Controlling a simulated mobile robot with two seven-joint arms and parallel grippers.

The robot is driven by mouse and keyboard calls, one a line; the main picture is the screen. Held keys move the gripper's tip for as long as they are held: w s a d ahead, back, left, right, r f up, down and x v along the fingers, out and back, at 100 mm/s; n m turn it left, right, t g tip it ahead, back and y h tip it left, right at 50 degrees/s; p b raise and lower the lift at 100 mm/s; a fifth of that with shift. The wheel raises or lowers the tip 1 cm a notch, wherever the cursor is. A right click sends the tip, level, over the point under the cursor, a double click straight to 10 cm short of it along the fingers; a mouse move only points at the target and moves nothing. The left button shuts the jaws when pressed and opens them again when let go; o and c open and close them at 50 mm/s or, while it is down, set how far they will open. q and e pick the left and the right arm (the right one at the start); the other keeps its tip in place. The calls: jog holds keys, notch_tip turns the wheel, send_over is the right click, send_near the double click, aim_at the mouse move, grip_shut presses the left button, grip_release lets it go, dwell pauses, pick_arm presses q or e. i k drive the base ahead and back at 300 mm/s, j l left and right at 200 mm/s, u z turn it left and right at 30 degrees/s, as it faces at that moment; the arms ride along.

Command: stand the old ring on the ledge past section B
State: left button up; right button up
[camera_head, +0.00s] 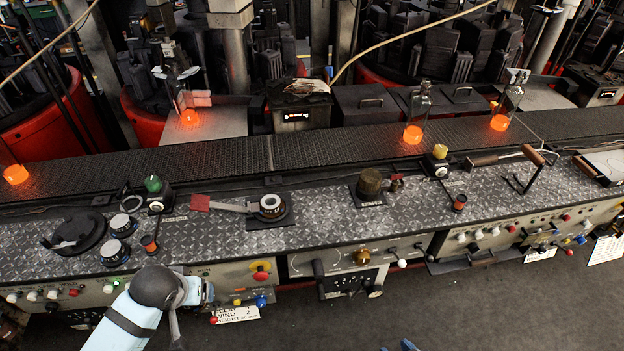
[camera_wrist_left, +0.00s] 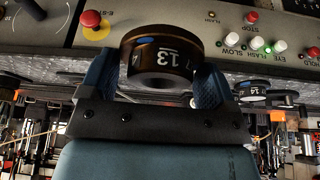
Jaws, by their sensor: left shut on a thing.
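My left gripper (camera_head: 208,293) is low at the front of the machine's control panel, left of centre. In the left wrist view its blue fingers (camera_wrist_left: 160,85) are shut on a dark ring (camera_wrist_left: 160,58) with white numerals, "13" facing the camera. In the head view I cannot make out this ring behind the wrist. A dark ledge (camera_head: 480,262) juts from the panel front at right. I cannot read a section B label.
A red button on yellow (camera_head: 261,272) and a blue knob (camera_head: 261,301) are close right of the gripper. Two light-faced dark rings (camera_head: 121,224) (camera_head: 114,252) lie on the plated top at left. Glowing bottles (camera_head: 415,115) stand on the conveyor (camera_head: 330,145). Floor in front is clear.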

aim_at(428, 196)
jog(key=l, duration=0.45)
jog(key=i+l+z, duration=0.1)
jog(key=l, duration=0.35)
jog(key=i+l, duration=0.1)
jog(key=l, duration=0.35)
jog(key=i+l, duration=0.1)
jog(key=l, duration=0.3)
jog(key=i+l, duration=0.35)
jog(key=l, duration=0.15)
jog(key=i+l+z, duration=0.15)
jog(key=i+l, duration=0.15)
jog(key=l, duration=0.2)
